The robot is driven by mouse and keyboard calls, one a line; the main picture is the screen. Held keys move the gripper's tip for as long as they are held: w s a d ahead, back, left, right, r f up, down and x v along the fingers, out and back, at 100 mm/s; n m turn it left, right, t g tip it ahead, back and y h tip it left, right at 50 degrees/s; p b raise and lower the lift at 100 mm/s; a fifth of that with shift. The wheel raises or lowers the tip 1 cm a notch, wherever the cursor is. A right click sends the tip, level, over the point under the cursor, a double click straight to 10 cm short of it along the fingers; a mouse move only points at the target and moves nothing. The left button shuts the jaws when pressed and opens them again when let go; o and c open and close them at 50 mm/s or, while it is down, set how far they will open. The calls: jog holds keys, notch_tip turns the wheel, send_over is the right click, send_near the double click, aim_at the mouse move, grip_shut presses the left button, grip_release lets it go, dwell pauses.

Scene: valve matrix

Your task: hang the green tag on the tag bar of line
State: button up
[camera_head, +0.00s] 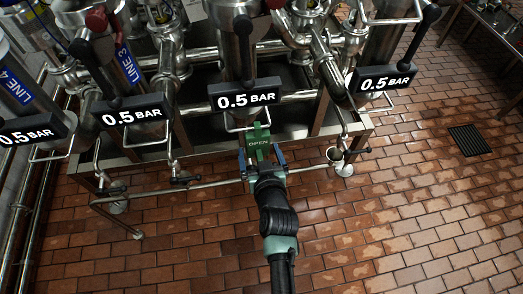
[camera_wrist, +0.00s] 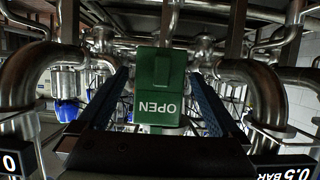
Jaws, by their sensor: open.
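The green tag (camera_head: 259,143) reads "OPEN" and sits just under the middle 0.5 BAR sign, in front of a bent metal tag bar (camera_head: 232,127). In the wrist view, gaps show between the tag and both fingers of my gripper (camera_wrist: 160,76). Whether the tag's top is hooked over the bar cannot be made out.
Other 0.5 BAR signs (camera_head: 132,113) (camera_head: 385,80) hang on neighbouring lines, with bars below. Labels read LINE 3 (camera_head: 128,65) and LINE 4 (camera_head: 16,86). Curved steel pipes (camera_wrist: 258,88) flank my gripper. The tiled floor (camera_head: 430,220) at right is clear, with a drain grate (camera_head: 469,140).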

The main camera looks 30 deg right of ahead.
jog(key=v, duration=1.2)
jog(key=shift+s+r+b, duration=0.2)
jog(key=shift+s+b, duration=0.1)
jog(key=shift+s, duration=0.05)
jog(key=shift+a, duration=0.1)
